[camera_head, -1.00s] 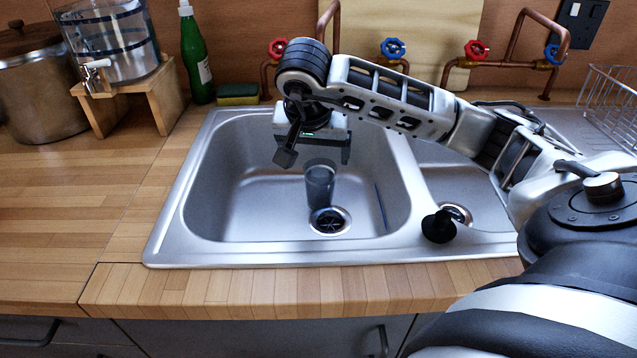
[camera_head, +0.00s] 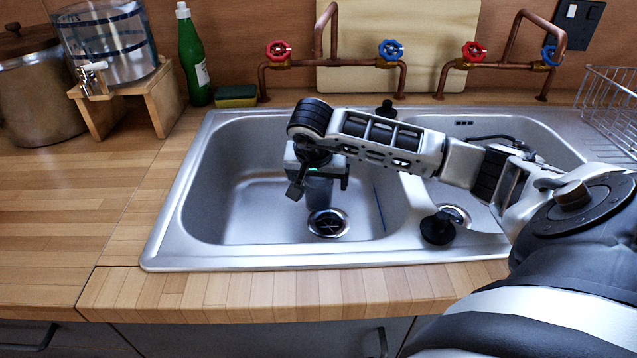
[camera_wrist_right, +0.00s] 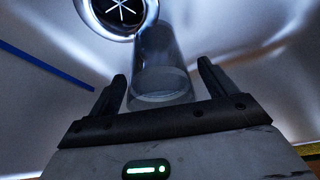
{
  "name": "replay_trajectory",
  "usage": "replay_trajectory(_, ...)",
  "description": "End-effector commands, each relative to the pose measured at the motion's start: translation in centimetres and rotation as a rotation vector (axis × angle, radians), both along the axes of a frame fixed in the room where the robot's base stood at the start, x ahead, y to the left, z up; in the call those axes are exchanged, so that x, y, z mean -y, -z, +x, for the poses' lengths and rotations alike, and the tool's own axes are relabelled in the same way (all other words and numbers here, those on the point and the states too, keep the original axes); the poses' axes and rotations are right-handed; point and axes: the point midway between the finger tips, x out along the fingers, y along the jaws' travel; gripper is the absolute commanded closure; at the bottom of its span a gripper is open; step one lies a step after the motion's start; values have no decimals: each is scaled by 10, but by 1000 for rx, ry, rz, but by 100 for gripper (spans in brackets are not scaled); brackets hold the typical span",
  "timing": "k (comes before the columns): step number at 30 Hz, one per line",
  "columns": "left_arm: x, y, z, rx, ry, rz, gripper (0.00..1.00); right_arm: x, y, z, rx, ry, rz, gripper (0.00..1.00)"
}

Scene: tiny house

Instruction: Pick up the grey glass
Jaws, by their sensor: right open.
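The grey glass (camera_head: 318,193) stands in the left basin of the sink, just behind the drain. In the head view the gripper hides its upper part. In the right wrist view the clear grey glass (camera_wrist_right: 162,62) shows between the two fingers, with its rim close to the palm. My right gripper (camera_head: 318,192) is down in the basin, open around the glass; its two fingers also show in the right wrist view (camera_wrist_right: 163,85), one on each side. I cannot tell whether either finger touches the glass. My left gripper is not in view.
The steel sink (camera_head: 190,225) has a drain (camera_head: 328,223) and a thin blue stick (camera_head: 379,208) in the left basin. Copper taps (camera_head: 333,62) rise behind. A green bottle (camera_head: 193,60) and sponge (camera_head: 236,96) stand at the back left.

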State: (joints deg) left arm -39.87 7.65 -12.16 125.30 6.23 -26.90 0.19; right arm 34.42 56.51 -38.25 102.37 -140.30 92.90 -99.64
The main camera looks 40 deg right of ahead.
Motion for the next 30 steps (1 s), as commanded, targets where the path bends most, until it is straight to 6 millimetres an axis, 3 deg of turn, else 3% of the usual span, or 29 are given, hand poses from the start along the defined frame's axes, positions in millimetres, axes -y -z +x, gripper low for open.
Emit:
replay_trajectory(2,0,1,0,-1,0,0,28,0,0,0,0,0,0,16)
replay_trajectory(8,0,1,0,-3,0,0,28,0,0,0,0,0,0,72)
replay_trajectory(11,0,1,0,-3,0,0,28,0,-1,0,2,1,0,80)
replay_trajectory(23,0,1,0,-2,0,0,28,0,-5,0,2,1,0,80)
replay_trajectory(30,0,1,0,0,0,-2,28,1,-18,0,4,1,-2,80)
